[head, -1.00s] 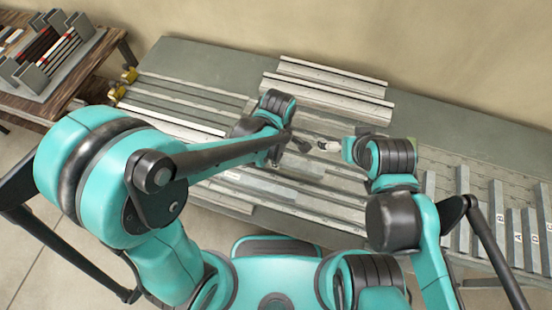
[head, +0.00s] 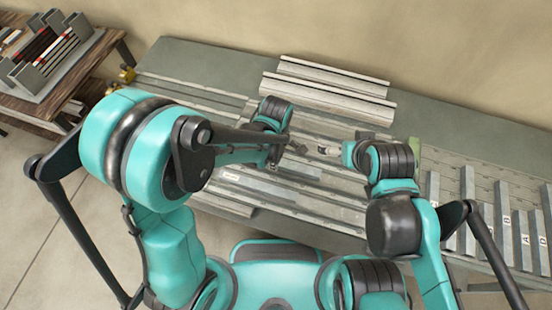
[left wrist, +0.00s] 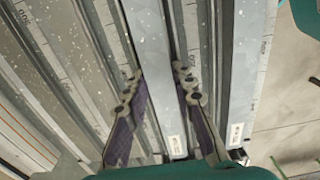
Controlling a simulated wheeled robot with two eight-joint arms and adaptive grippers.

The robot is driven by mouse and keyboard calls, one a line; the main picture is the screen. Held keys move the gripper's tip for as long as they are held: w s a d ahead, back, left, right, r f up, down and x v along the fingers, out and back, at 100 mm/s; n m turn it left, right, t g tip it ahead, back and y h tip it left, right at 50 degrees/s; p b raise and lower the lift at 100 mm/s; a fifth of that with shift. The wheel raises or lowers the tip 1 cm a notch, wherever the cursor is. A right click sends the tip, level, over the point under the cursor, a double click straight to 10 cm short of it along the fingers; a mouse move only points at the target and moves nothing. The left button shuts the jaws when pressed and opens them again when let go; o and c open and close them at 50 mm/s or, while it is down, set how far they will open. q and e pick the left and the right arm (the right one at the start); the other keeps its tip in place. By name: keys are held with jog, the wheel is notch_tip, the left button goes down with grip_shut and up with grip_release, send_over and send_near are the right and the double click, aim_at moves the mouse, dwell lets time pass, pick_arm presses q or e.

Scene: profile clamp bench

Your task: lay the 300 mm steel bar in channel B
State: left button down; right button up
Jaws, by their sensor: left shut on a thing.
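My left gripper (left wrist: 157,76) is shut on a pale steel bar (left wrist: 152,30) in the left wrist view, with one dark finger along each side. The bar has a small tag near its lower end; I cannot read it. A second pale bar (left wrist: 246,75) with a similar tag lies to the right. In the head view the left gripper is mostly hidden by its arm. My right gripper (head: 328,149) is near the bench middle; its jaws are too small to judge. I cannot tell which groove is channel B, or whether the held bar touches the bench.
Long grooved rails (left wrist: 50,65) with scale marks run beside the held bar. Two pale profiles (head: 330,95) lie at the back of the bench (head: 205,58). A wooden side table (head: 100,75) with a rack is at the left.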

pick_arm(q)
jog(key=shift+s+f+b, duration=0.25)
jog(key=shift+f+b, duration=0.05)
jog(key=shift+f, duration=0.1)
jog(key=c, duration=1.3)
grip_release()
jog(key=shift+o, duration=0.2)
jog(key=shift+w+f, duration=0.1)
jog(key=shift+w, duration=0.15)
jog(key=shift+s, duration=0.1)
jog(key=shift+r+p, duration=0.65)
jog(key=shift+r, duration=0.05)
notch_tip(320, 180, up, 12)
jog(key=p, duration=0.4)
